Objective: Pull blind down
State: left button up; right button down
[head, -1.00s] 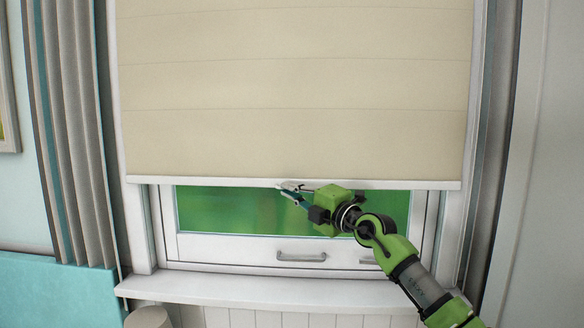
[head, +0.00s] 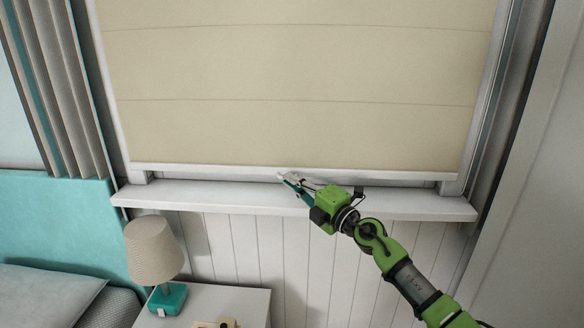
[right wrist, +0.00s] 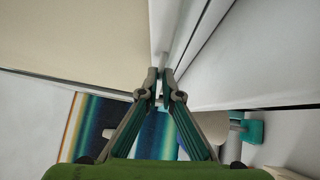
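The beige blind (head: 290,60) hangs over the window, its white bottom bar (head: 220,171) just above the sill. A thin strip of the white window frame shows under the bar; no glass shows. My right gripper (head: 284,178) reaches up from the lower right to the middle of the bar. In the right wrist view its fingertips (right wrist: 160,74) are nearly together, with the white bar (right wrist: 166,35) between them. The blind's fabric (right wrist: 70,30) fills the upper left there. My left gripper is not in view.
The white sill (head: 230,198) juts out just below the bar. A lamp (head: 154,250) with a teal base stands on a white nightstand (head: 240,300) at lower left, beside the bed (head: 50,290). Grey curtains (head: 60,90) hang left of the window.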

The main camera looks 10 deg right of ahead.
jog(key=shift+f, duration=0.2)
jog(key=c, duration=2.2)
grip_release()
jog(key=shift+a, duration=0.1)
jog(key=shift+c, duration=0.2)
jog(key=shift+r, duration=0.1)
jog(key=v, duration=0.7)
jog(key=shift+s, duration=0.25)
